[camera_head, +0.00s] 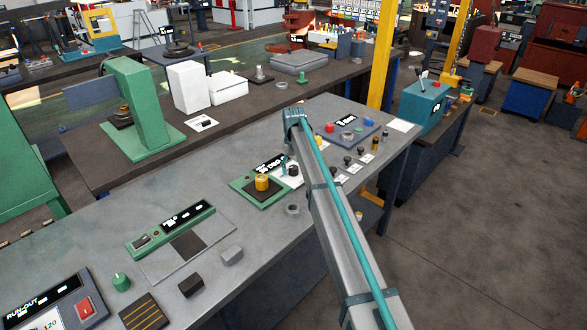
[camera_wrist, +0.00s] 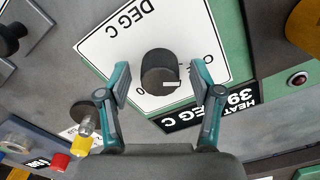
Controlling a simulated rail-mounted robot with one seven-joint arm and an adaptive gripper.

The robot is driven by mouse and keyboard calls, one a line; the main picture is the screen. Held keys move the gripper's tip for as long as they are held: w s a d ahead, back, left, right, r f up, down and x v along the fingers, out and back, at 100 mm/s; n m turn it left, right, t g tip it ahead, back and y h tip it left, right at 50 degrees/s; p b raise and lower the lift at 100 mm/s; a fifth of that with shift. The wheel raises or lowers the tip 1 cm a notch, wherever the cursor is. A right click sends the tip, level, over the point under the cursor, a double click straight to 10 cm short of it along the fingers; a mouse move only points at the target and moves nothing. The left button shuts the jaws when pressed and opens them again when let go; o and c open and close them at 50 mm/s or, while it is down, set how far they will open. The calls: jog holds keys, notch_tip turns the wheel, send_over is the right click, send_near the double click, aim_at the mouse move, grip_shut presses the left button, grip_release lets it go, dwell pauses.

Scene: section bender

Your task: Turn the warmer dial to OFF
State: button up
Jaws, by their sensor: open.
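The warmer dial (camera_wrist: 158,68) is a round black knob on a white plate (camera_wrist: 110,42) printed with "DEG C", upside down in the wrist view. A small white mark shows on the knob's near side. Some plate lettering is hidden by the knob and fingers. My gripper (camera_wrist: 160,82) is open, with one teal finger on each side of the dial and gaps between. A black "HEAT" display reading 39 DEG C (camera_wrist: 240,98) lies beside the plate, partly behind the right finger. In the head view the dial (camera_head: 293,170) shows small beside my arm.
Several small black knobs on white cards and a blue panel with a red button (camera_head: 330,127) lie to the right. A grey ring (camera_head: 292,209) lies in front.

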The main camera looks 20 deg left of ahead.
aim_at(294, 167)
notch_tip(294, 167, up, 12)
dwell(0.6)
jog(key=shift+r, duration=0.1)
